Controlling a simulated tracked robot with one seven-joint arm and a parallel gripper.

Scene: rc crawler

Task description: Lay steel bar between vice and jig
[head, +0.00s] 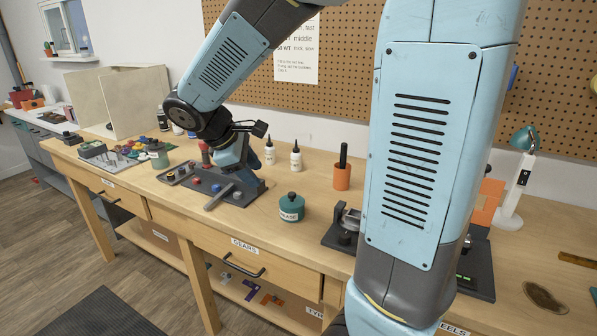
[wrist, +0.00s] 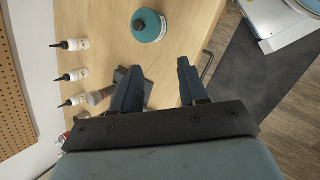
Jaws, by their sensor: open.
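A grey steel bar (head: 218,197) shows at the front of a dark flat jig (head: 238,199) with red and blue knobs, its near end pointing toward the bench's front edge. Whether it rests on the jig or is clear of it, I cannot tell. The vice (head: 345,226), dark with grey metal jaws, stands to the right and is partly hidden behind my arm. My gripper (head: 243,178) hangs over the back of the jig. In the wrist view my gripper (wrist: 160,72) has its two dark blue fingers apart, with no bar visible between them.
A teal grease tin (head: 291,208) stands between jig and vice; it also shows in the wrist view (wrist: 148,26). White bottles (head: 295,157) and an orange cup (head: 342,176) stand behind. A lamp (head: 511,195) stands far right.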

